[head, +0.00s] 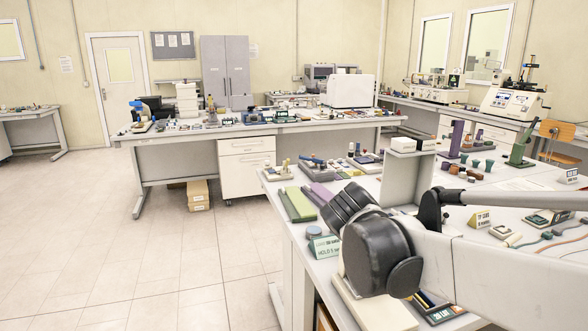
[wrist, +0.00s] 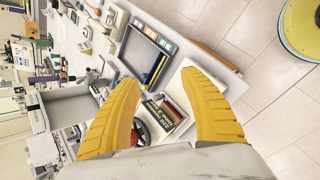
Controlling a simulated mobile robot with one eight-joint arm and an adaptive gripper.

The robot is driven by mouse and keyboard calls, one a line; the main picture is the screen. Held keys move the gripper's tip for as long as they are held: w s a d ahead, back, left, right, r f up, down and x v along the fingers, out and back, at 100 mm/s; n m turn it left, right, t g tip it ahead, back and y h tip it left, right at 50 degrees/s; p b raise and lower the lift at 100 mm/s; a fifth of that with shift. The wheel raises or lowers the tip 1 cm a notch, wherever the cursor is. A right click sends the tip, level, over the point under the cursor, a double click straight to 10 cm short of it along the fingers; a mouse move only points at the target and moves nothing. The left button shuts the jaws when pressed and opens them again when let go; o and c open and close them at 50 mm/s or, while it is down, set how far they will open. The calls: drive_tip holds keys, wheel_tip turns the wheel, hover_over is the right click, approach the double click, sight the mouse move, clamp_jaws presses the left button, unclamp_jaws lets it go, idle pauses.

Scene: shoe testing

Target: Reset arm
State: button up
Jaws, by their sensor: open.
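My gripper (wrist: 160,82) shows in the wrist view as two yellow ridged fingers spread wide apart, with nothing held between them. It is above a workbench, with a small dark sign (wrist: 163,116) and a pale flat board (wrist: 182,84) seen through the gap. In the head view my arm reaches in from the right over the near bench (head: 347,281). Its black joint and white link cover part of the bench top. I cannot make out the yellow fingers in the head view.
On the near bench are a green block (head: 295,204), a small sign (head: 326,247) and a dark tray (head: 438,307). A purple post (head: 456,139) stands farther back. Another bench (head: 216,131) crosses the room behind. The tiled floor (head: 150,260) at left is clear.

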drive_tip(key=s+a+f+m+t+y, duration=0.1)
drive_tip(key=s+a+f+m+y, duration=0.1)
drive_tip(key=s+m, duration=0.3)
drive_tip(key=s+a+f+m+t+y, duration=0.2)
drive_tip(key=s+f+m+y, duration=0.2)
drive_tip(key=s, duration=0.6)
drive_tip(key=m+y, duration=0.1)
drive_tip(key=m, duration=0.1)
drive_tip(key=shift+m, duration=0.3)
drive_tip(key=shift+s+f, duration=0.1)
